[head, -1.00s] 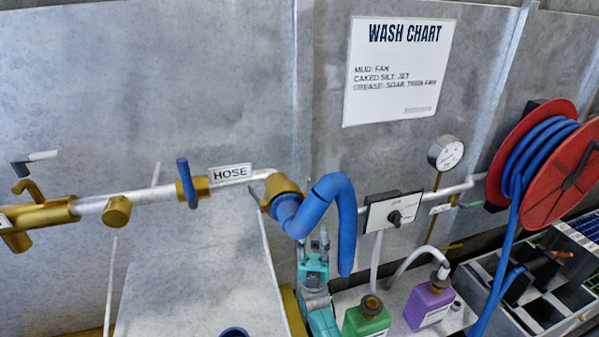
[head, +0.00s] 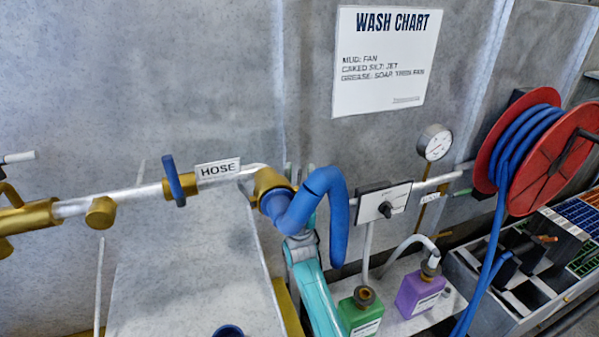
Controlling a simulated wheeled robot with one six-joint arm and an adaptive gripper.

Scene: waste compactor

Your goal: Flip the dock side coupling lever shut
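The brass coupling (head: 270,183) sits at the right end of the white pipe marked HOSE, with the blue hose (head: 335,190) joined to it and arching down to the right. A thin grey lever (head: 247,193) stands out at the coupling's left side, angled away from it. I cannot tell whether another lever lies on the far side. My teal arm (head: 318,290) rises from below to just under the coupling and hose. My gripper is mostly hidden behind the hose, its fingers close to the coupling's right side. Whether it touches a lever cannot be seen.
A blue-handled valve (head: 174,181) and HOSE label (head: 218,169) are to the left. A dial panel (head: 384,203), a gauge (head: 435,142) and a red hose reel (head: 530,150) are to the right. Green (head: 361,312) and purple (head: 420,292) bottles stand close right of my arm.

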